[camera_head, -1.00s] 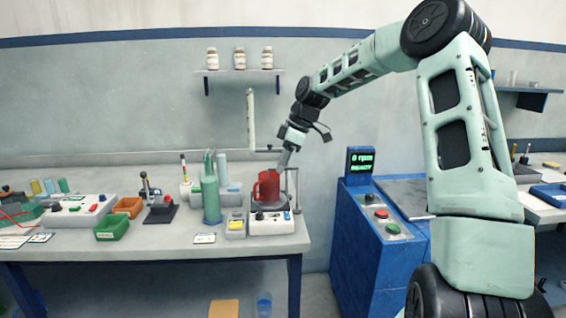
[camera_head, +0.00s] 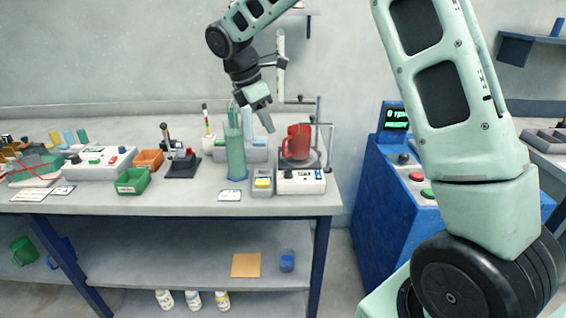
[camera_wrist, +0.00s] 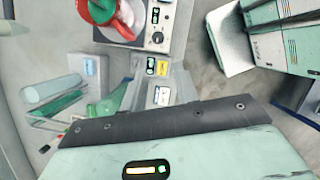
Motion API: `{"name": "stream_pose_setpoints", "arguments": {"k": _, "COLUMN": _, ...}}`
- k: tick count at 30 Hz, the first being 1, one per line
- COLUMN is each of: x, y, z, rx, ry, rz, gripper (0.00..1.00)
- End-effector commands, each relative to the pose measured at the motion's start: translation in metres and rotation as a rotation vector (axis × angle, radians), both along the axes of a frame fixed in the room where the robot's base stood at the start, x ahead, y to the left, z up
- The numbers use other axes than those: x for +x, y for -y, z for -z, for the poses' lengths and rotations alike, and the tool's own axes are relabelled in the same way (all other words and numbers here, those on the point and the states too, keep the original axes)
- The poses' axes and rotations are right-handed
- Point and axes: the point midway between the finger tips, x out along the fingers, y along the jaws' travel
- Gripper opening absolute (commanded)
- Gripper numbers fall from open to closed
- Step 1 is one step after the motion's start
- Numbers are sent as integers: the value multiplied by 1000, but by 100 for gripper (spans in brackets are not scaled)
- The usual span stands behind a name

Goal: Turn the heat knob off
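A white hotplate unit (camera_head: 301,183) stands at the right end of the bench, with a red mug (camera_head: 297,142) on its plate. In the wrist view, its front panel shows a small lit display and a dark round knob (camera_wrist: 157,38); the mug (camera_wrist: 105,14) is at the top edge. The knob's marking is too small to read. My gripper (camera_head: 268,126) points down and right, above and left of the mug, near the top of a tall green cylinder (camera_head: 235,153). It is apart from the knob. Its finger opening cannot be made out.
A metal stand (camera_head: 318,125) rises behind and right of the mug. A small grey box with a yellow label (camera_head: 263,183) sits left of the hotplate. A green bin (camera_head: 132,181) is further left. A blue console (camera_head: 385,175) stands right of the bench.

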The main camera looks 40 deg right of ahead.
Motion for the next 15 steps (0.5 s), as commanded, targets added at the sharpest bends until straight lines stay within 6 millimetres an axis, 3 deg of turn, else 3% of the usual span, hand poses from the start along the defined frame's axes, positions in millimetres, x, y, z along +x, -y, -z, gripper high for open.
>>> {"name": "stream_pose_setpoints", "arguments": {"k": 8, "x": -3, "y": -5, "z": 3, "rx": -55, "ry": -9, "rz": -30, "gripper": 30}}
{"name": "stream_pose_setpoints", "arguments": {"k": 15, "x": -7, "y": 11, "z": 42, "rx": -54, "ry": -12, "rz": -27, "gripper": 30}}
